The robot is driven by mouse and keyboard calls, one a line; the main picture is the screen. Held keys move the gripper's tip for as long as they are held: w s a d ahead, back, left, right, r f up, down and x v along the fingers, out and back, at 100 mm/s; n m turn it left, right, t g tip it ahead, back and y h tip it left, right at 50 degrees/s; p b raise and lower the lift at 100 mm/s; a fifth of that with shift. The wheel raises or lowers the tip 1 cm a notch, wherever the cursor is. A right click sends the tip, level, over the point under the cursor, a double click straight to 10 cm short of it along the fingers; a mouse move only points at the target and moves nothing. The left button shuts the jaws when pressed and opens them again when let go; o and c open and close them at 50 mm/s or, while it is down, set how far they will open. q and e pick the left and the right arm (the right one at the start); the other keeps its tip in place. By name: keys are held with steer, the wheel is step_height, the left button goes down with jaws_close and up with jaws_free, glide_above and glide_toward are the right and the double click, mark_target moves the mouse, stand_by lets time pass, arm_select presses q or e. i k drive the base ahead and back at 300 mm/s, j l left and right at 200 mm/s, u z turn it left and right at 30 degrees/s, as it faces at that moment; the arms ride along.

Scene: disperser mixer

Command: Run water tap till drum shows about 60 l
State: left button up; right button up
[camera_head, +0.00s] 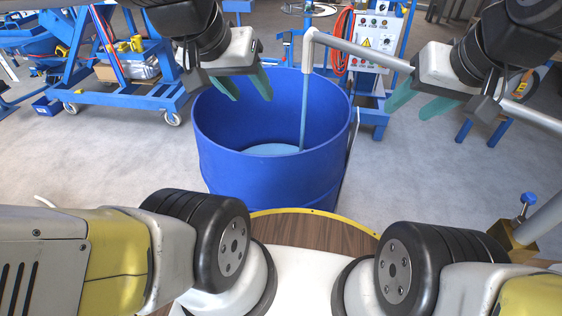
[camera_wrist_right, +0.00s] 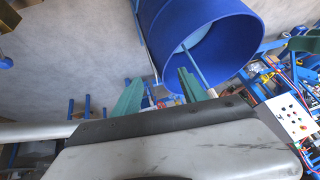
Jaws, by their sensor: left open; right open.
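The blue drum (camera_head: 265,185) stands open at the centre, with a little pale water (camera_head: 272,149) in its bottom. A grey water pipe (camera_head: 360,52) reaches in from the right and bends down over the drum. A thin blue-grey stream (camera_head: 304,110) runs from its end to the water. The brass tap (camera_head: 515,240) with a blue handle (camera_head: 528,199) is at the lower right. My left gripper (camera_head: 245,87) is open and empty above the drum's left rim. My right gripper (camera_head: 418,103) is open and empty, right of the drum and apart from the tap. No litre reading is legible.
A control box (camera_head: 376,38) on a blue stand is behind the drum. A blue wheeled cart (camera_head: 125,92) stands at the back left. A round wooden top (camera_head: 318,232) with a yellow edge lies in front of the drum.

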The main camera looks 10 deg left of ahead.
mark_target(528, 198)
steer(key=k+l, duration=0.15)
steer(key=l+z, duration=0.15)
steer(key=z, duration=0.2)
steer(key=l+z, duration=0.15)
steer(key=z, duration=0.2)
steer(key=k+l+z, duration=0.1)
steer(key=z, duration=1.1)
steer(key=i+j, duration=0.15)
steer(key=j, duration=0.1)
